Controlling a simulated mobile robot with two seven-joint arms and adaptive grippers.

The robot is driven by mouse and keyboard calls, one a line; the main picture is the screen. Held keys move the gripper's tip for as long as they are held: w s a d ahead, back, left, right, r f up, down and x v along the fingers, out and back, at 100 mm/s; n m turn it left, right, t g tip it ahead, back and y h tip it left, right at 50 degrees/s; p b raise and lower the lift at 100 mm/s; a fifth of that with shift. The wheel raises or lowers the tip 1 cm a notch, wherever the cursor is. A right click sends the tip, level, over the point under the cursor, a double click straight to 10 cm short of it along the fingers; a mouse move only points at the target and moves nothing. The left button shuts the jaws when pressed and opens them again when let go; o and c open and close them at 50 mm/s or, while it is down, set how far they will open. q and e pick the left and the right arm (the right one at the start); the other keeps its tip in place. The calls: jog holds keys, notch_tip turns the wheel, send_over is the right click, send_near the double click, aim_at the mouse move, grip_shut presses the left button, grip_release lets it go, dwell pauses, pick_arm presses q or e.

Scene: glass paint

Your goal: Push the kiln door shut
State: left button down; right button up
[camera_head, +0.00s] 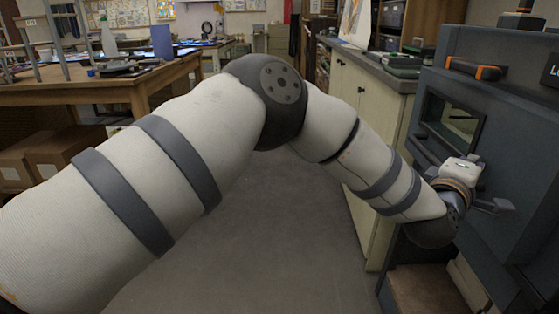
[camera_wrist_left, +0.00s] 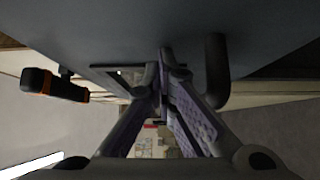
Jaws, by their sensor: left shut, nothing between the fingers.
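The kiln (camera_head: 525,60) is a blue-grey box at the right edge of the head view. Its door (camera_head: 490,140) has a dark window (camera_head: 452,120); the door's flat face (camera_wrist_left: 120,30) also fills the top of the left wrist view. My left arm reaches across to it, with the left gripper (camera_head: 495,206) at the door face below the window. In the left wrist view the gripper's fingers (camera_wrist_left: 166,62) are together, with nothing between them. I cannot tell whether the tips touch the door. My right gripper is not in view.
An orange-and-black handle (camera_head: 474,70) sits above the window and shows in the left wrist view (camera_wrist_left: 54,86). A dark bar (camera_wrist_left: 215,70) is right of the fingers there. A counter (camera_head: 385,70) stands behind; a wooden table (camera_head: 100,92) is left. The floor (camera_head: 280,235) between is clear.

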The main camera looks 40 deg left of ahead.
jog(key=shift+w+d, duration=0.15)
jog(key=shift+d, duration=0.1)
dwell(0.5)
